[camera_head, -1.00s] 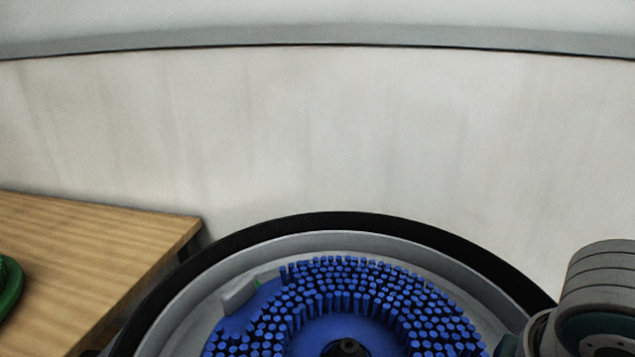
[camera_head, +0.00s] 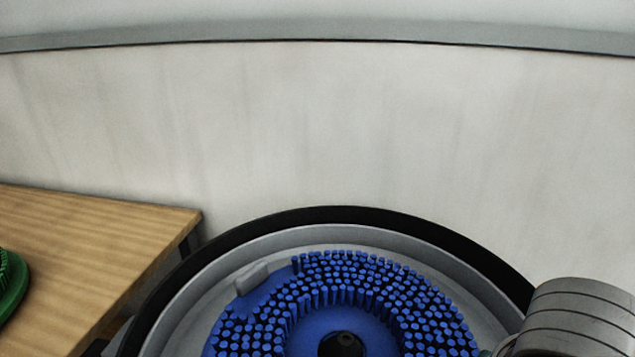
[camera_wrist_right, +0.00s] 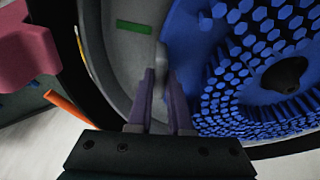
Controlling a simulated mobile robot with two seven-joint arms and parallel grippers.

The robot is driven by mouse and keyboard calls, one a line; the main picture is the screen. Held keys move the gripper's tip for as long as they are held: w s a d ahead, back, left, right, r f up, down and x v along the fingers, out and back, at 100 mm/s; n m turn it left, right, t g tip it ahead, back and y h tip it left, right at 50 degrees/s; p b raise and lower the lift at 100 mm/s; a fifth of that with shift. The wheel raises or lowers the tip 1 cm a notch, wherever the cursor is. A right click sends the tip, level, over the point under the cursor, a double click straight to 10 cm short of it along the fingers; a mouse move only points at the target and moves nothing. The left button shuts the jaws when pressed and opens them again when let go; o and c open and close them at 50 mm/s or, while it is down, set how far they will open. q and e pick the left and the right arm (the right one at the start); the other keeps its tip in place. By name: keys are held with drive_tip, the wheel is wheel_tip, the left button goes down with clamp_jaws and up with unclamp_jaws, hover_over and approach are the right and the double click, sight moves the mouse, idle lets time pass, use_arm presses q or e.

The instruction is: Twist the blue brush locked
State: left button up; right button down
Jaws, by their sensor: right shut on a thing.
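The blue brush (camera_head: 345,300) sits bristles up inside the round grey housing (camera_head: 195,310) with a black outer rim. It has a dark hub (camera_head: 341,343) at its centre. A grey tab (camera_head: 252,277) stands at its upper left edge in the head view. In the right wrist view, my right gripper (camera_wrist_right: 162,78) is shut on a grey tab (camera_wrist_right: 160,55) at the edge of the blue brush (camera_wrist_right: 245,50). A green mark (camera_wrist_right: 135,27) shows on the housing beside this tab. In the head view my right arm covers that side. My left gripper is not in view.
A wooden table (camera_head: 90,245) stands at the left, with a green brush (camera_head: 10,285) at its near left edge. A pale wall (camera_head: 320,130) is behind the housing. The right wrist view also shows a maroon object (camera_wrist_right: 28,48) and an orange strip (camera_wrist_right: 68,106) outside the rim.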

drive_tip(key=shift+s+a, duration=0.1)
drive_tip(key=shift+s, duration=0.05)
idle(0.3)
drive_tip(key=shift+s+a+m+p, duration=0.45)
drive_tip(key=shift+m+p, duration=0.05)
drive_tip(key=shift+p, duration=0.15)
drive_tip(key=c, duration=0.8)
unclamp_jaws()
drive_tip(key=shift+o, duration=0.2)
drive_tip(key=shift+s+f, duration=0.1)
drive_tip(key=shift+s, duration=0.05)
drive_tip(key=p+v, duration=0.3)
drive_tip(key=v, duration=0.7)
drive_tip(key=shift+w, duration=0.2)
drive_tip(key=shift+a, duration=0.15)
